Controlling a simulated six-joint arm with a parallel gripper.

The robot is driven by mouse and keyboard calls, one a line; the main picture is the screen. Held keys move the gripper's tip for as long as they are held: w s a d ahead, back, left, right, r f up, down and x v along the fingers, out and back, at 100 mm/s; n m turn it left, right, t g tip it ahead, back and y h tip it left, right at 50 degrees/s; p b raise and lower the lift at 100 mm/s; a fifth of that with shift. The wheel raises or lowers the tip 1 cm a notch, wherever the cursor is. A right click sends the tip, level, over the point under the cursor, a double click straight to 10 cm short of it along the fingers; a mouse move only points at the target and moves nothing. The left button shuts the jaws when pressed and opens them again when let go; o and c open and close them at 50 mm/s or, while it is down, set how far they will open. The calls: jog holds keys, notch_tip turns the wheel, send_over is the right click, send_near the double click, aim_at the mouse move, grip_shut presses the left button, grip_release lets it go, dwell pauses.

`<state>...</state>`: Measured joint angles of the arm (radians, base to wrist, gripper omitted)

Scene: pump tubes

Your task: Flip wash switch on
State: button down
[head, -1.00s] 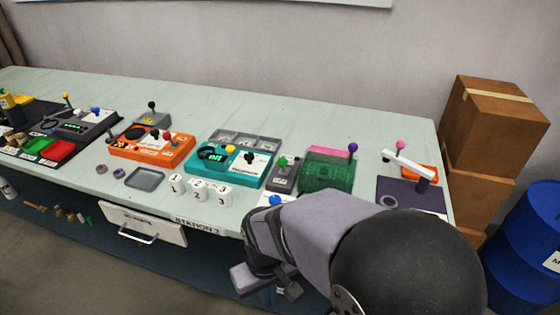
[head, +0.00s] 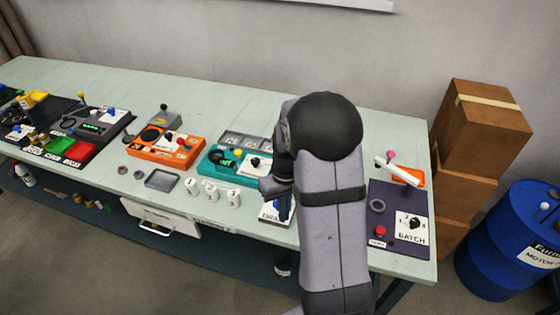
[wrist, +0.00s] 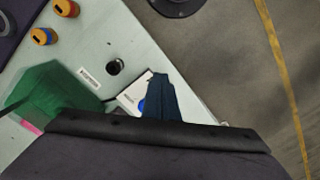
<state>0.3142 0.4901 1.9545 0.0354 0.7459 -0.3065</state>
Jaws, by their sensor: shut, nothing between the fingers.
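No label reading wash can be made out in either view, so I cannot tell which switch it is. My gripper (head: 284,212) is shut and empty, with its dark blue fingers pointing down at the table's front edge. They are beside a white plate (head: 268,214) whose partly covered label begins "DRA". In the wrist view my shut fingers (wrist: 162,88) partly cover a white plate (wrist: 131,98) with a blue knob (wrist: 141,106). My arm hides the part of the table where the small grey box with a green knob stood.
A teal device (head: 226,162) and several white numbered blocks stand left of my gripper. An orange device (head: 165,143) is farther left. A purple panel (head: 385,222) marked "BATCH" lies right of my arm. A green box (wrist: 48,98) shows in the wrist view.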

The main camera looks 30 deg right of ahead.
jog(key=w+r+n, duration=0.1)
jog(key=w, duration=0.1)
jog(key=w+d+n+t, duration=0.1)
jog(key=w+n, duration=0.1)
jog(key=w, duration=0.1)
jog(key=w+d+r+n, duration=0.1)
jog(key=w+n, duration=0.1)
jog(key=shift+w+d+r, duration=0.1)
jog(key=shift+w+r, duration=0.15)
jog(key=shift+r, duration=0.1)
jog(key=w+r+n, duration=0.2)
jog(key=n, duration=0.7)
jog(key=w+d+r+n+t, duration=0.1)
jog(key=w+r+n, duration=0.1)
jog(key=n, duration=0.6)
jog(key=shift+w+r+n+t, duration=0.25)
jog(key=shift+w+n+t, duration=0.05)
jog(key=shift+w+n, duration=0.1)
jog(key=shift+f, duration=0.1)
